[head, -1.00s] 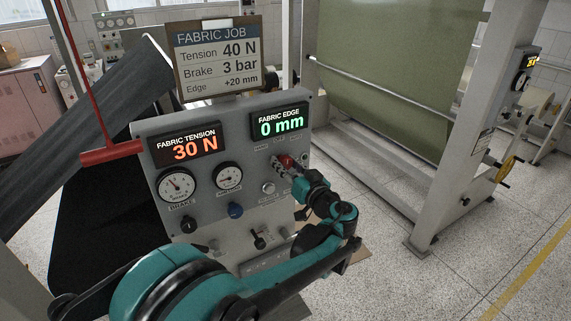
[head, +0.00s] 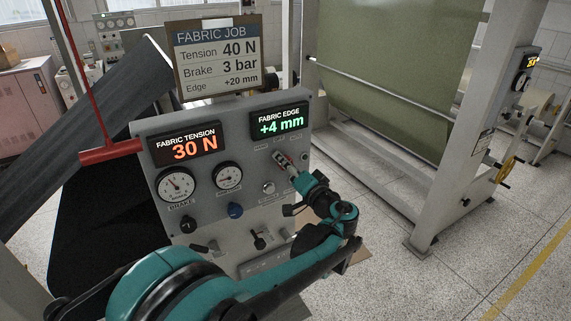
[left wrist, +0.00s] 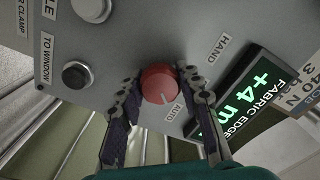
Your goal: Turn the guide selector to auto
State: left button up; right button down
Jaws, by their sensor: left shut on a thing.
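The guide selector is a red round knob (left wrist: 159,80) on the grey control panel (head: 232,262), between labels HAND (left wrist: 217,48) and AUTO (left wrist: 173,112). A white mark on the knob's lower side faces roughly toward AUTO. My left gripper (head: 284,161) is shut on the knob, with one dark finger on each side of it in the left wrist view. In the head view the fingers mostly hide the knob. The fabric edge display (head: 280,122) above it reads +4 mm. My right gripper is not in view.
The job board (head: 218,55) above the panel lists tension 40 N, brake 3 bar and edge +20 mm. The tension display (head: 187,146) reads 30 N. Gauges, a blue knob (head: 235,210) and other controls sit left of and below my left gripper.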

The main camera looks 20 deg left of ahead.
pick_arm(q)
jog(key=shift+m, duration=0.3)
jog(key=o, duration=1.2)
jog(key=shift+c, duration=0.2)
jog(key=v, duration=1.2)
